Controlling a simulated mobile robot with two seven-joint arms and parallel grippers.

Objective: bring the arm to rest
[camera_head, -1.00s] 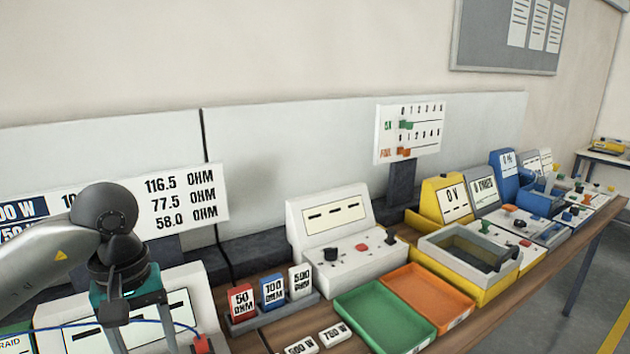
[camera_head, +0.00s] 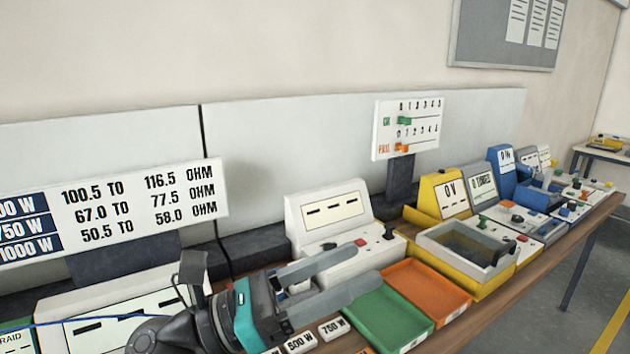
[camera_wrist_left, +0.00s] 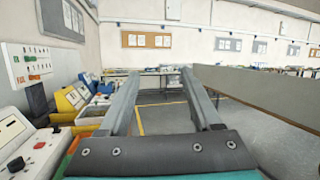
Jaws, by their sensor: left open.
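My left gripper (camera_head: 362,268) lies roughly level over the bench and points right. Its two grey fingers are spread apart with nothing between them. In the head view they overlap the front of the white meter box (camera_head: 316,212) and the edge of the green tray (camera_head: 372,318). The same gripper shows in the left wrist view (camera_wrist_left: 186,72), with its fingers open toward the room. I cannot tell its exact height above the bench. My right gripper is not in view.
An orange tray (camera_head: 428,290) and a yellow box with a grey tank (camera_head: 470,248) stand to the right. Labelled blocks (camera_head: 332,327) lie by the gripper. A resistance chart (camera_head: 110,213) stands behind at left. Open floor (camera_head: 590,270) shows beyond the bench at right.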

